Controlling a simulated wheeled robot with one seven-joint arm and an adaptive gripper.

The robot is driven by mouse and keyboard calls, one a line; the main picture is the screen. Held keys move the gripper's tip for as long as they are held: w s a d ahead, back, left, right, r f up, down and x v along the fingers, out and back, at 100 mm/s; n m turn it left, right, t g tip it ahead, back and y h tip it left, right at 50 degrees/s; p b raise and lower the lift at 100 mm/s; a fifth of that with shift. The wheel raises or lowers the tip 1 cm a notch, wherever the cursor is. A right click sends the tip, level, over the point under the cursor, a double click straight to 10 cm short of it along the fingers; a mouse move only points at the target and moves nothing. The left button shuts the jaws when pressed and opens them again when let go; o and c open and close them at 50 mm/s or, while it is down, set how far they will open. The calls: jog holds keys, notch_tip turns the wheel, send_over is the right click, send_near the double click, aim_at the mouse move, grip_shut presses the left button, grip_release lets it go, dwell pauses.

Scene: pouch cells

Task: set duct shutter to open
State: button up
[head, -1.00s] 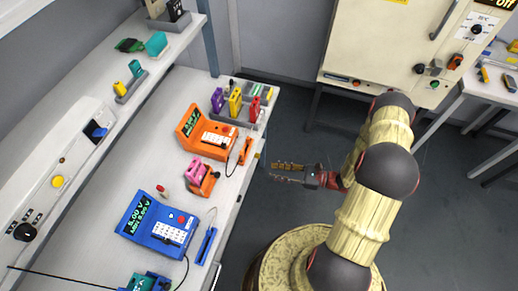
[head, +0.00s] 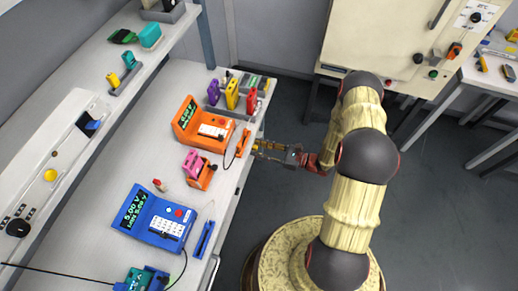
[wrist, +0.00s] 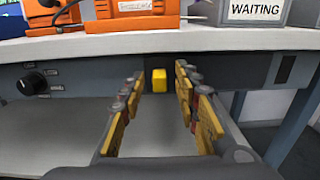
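A yellow block-shaped knob (wrist: 159,80) sticks out of the grey panel (wrist: 90,78) below the bench's front edge in the wrist view. It looks like the duct shutter's handle, but no label confirms this. My gripper (wrist: 158,88) is open, its two yellow-padded fingers pointing at the panel. The knob shows between the fingertips, with a gap on both sides; I cannot tell if the tips reach around it. In the head view my gripper (head: 262,150) is at the bench's right edge, and the knob cannot be made out there.
A black dial (wrist: 32,83) sits left on the same panel. Above, the bench top (head: 95,200) holds an orange meter (head: 205,125), a blue meter (head: 155,218) and coloured cells. A cream oven cabinet (head: 385,45) stands behind my arm.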

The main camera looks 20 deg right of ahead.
jog(key=c, duration=0.4)
jog(key=c, duration=0.3)
grip_shut()
